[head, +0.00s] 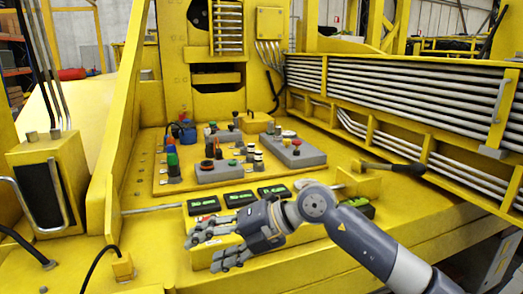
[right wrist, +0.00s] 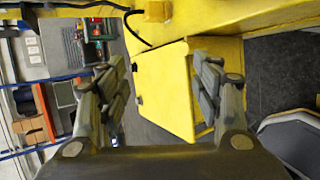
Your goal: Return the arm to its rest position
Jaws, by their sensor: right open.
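My right arm (head: 365,237) comes in from the lower right of the head view. It reaches left across the front of the yellow boom structure. My right gripper (head: 202,255) is open and empty, in front of the row of black-and-green modules, with its fingers pointing left. In the right wrist view the two fingers of my right gripper (right wrist: 160,82) stand wide apart with nothing between them. A yellow box-shaped part (right wrist: 160,88) and grey floor lie beyond them. My left arm and gripper are not in view.
Black-and-green modules (head: 203,205) sit just behind my right gripper. A yellow panel (head: 140,180) carries grey boxes with buttons. A dark-handled tool (head: 395,168) lies near the right railing with grey pipes (head: 400,90). A yellow post with a box (head: 50,180) stands at left.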

